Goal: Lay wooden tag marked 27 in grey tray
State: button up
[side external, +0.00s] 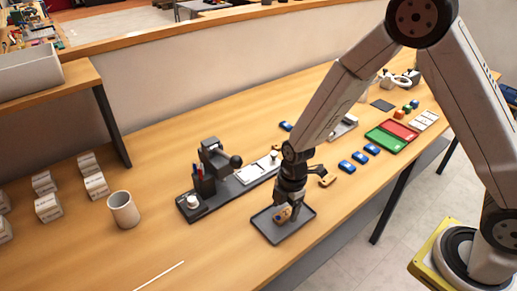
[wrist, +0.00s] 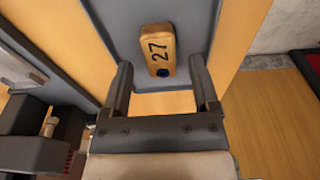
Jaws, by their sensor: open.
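In the side view the tag (side external: 282,215) shows partly beside my gripper (side external: 291,215), on the grey tray (side external: 268,233). In the wrist view my gripper (wrist: 163,85) is open and empty, its two fingers apart on the near side of the tag. I cannot tell the exact height of the fingertips above the tray.
The marker station (side external: 215,175) on its dark base stands behind the tray. A mug (side external: 123,209) and white boxes stand left.

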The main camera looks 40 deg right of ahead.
aim_at(289, 211)
notch_tip(289, 211, up, 11)
jog(key=d, duration=0.1)
jog(key=shift+d, duration=0.15)
dwell(0.4)
jog(key=shift+f, duration=0.1)
dwell(0.4)
jog(key=s+d+r+m+t, duration=0.1)
jog(key=s+d+m, duration=0.3)
jog(key=m, duration=0.5)
jog(key=s+d+m+t+h, duration=0.1)
jog(key=s+d+m, duration=0.3)
jog(key=m, duration=0.5)
jog(key=shift+s+d+r+t, duration=0.3)
jog(key=shift+s+d+r, duration=0.1)
jog(key=shift+s, duration=0.05)
dwell(0.5)
